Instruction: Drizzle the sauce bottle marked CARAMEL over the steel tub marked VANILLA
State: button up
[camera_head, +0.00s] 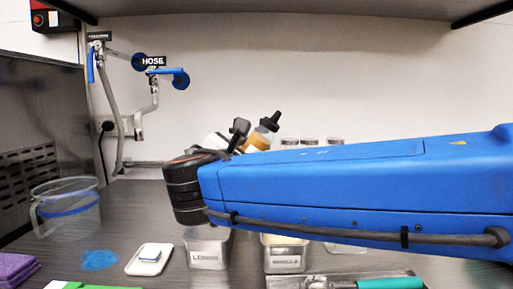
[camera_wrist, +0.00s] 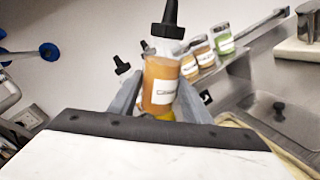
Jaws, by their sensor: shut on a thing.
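The sauce bottle (camera_wrist: 160,78) has amber-brown sauce, a black nozzle and a white label; only the first letter, C, reads clearly. My gripper (camera_wrist: 158,98) is shut on its body, one grey finger on each side. In the head view the bottle (camera_head: 258,141) leans, nozzle up and to the right, behind my blue arm, which hides its lower part. The steel tub marked VANILLA (camera_head: 285,266) stands on the counter below my arm, its label facing me; its upper part is partly covered by the arm. The bottle's height over the counter is unclear.
A steel tub marked LEMON (camera_head: 207,262) stands left of the VANILLA tub. A white dish (camera_head: 149,260), a clear jug (camera_head: 68,210) and purple cloths (camera_head: 17,268) are further left. Several lidded jars (camera_wrist: 206,52) stand behind the bottle. A green-handled tool (camera_head: 388,283) lies front right.

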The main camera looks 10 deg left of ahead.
jog(key=a+f+m, duration=0.1)
jog(key=m, duration=0.1)
jog(key=shift+a+m, duration=0.3)
jog(key=shift+a, duration=0.05)
jog(key=a+f+m, duration=0.1)
jog(key=m, duration=0.2)
jog(key=a+f+m, duration=0.1)
jog(key=f+m, duration=0.1)
jog(key=m, duration=0.2)
jog(key=f+m, duration=0.2)
jog(key=m, duration=0.1)
jog(key=shift+a, duration=0.4)
jog(key=shift+m, duration=0.6)
jog(key=d+r+m, duration=0.1)
jog(key=r+m, duration=0.1)
jog(key=d+r+m, duration=0.1)
jog(key=r+m, duration=0.1)
jog(key=m, duration=0.1)
jog(key=shift+d, duration=0.2)
jog(key=shift+s+d, duration=0.1)
jog(key=shift+s, duration=0.4)
jog(key=shift+s, duration=0.35)
jog(key=shift+s+d+r, duration=0.1)
jog(key=shift+s+d, duration=0.1)
jog(key=shift+s, duration=0.15)
